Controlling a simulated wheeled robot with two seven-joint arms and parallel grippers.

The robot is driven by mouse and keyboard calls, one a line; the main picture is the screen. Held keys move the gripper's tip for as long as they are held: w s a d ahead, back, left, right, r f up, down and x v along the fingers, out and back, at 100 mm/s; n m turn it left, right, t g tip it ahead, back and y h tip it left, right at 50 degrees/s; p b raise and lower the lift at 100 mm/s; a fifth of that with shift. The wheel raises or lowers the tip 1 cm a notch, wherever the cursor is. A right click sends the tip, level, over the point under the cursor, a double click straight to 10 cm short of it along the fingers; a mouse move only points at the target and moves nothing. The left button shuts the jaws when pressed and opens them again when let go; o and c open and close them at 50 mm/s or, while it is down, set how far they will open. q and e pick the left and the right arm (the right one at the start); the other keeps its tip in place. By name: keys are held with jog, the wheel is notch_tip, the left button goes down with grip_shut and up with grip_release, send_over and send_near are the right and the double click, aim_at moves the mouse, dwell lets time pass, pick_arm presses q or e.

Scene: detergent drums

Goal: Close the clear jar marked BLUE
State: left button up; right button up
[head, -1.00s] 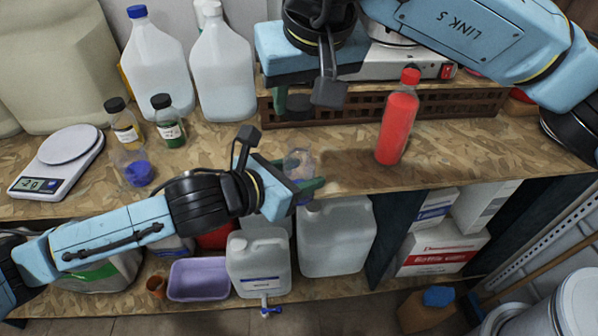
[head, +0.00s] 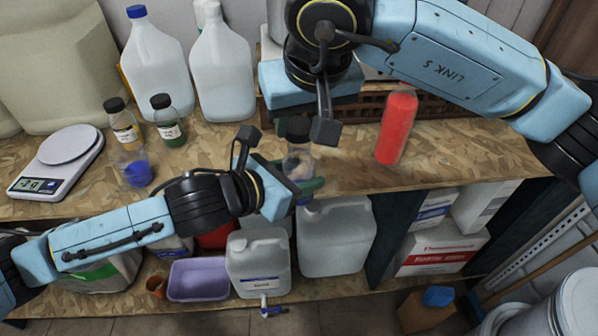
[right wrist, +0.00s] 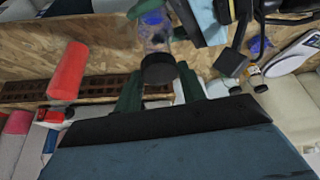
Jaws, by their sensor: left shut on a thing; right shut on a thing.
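A clear jar (head: 299,166) stands upright at the table's front edge, between the green fingers of my left gripper (head: 305,187), which is shut on it. Its lower part looks blue; its label cannot be read. In the right wrist view the jar (right wrist: 155,38) shows beyond a black lid (right wrist: 158,69). My right gripper (right wrist: 160,88) is shut on this lid. In the head view the lid (head: 298,130) is right over the jar's mouth, in line with it. I cannot tell whether it touches or is seated. The right fingers are mostly hidden in the head view.
A red bottle (head: 395,128) stands right of the jar, its top hidden by my right arm. Another clear vessel with blue contents (head: 137,172), two capped bottles, a scale (head: 55,165) and white jugs stand left. A dark crate (head: 430,103) is behind.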

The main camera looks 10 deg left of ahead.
aim_at(290, 126)
jog(key=shift+d, duration=0.1)
dwell(0.3)
dwell(0.3)
jog(key=shift+f, duration=0.9)
jog(key=shift+f, duration=0.55)
jog(key=m, duration=0.2)
jog(key=m+h, duration=0.1)
jog(key=m, duration=0.1)
jog(key=m+h, duration=0.1)
jog(key=m, duration=0.1)
jog(key=shift+s+a+t, duration=0.1)
jog(key=shift+a+t, duration=0.2)
jog(key=shift+a, duration=0.05)
jog(key=m+h, duration=0.1)
jog(key=m, duration=0.2)
jog(key=m+h, duration=0.1)
jog(key=m, duration=0.2)
jog(key=shift+a, duration=0.2)
jog(key=m, duration=0.1)
jog(key=m+g+h, duration=0.1)
jog(key=m, duration=0.2)
jog(key=shift+w+a+m+g+h, duration=0.1)
jog(key=shift+w+m+g+h, duration=0.2)
jog(key=shift+m+g, duration=0.1)
jog(key=m+g, duration=0.1)
jog(key=m, duration=0.2)
jog(key=m+g+h, duration=0.1)
jog(key=m, duration=0.2)
jog(key=shift+w, duration=0.1)
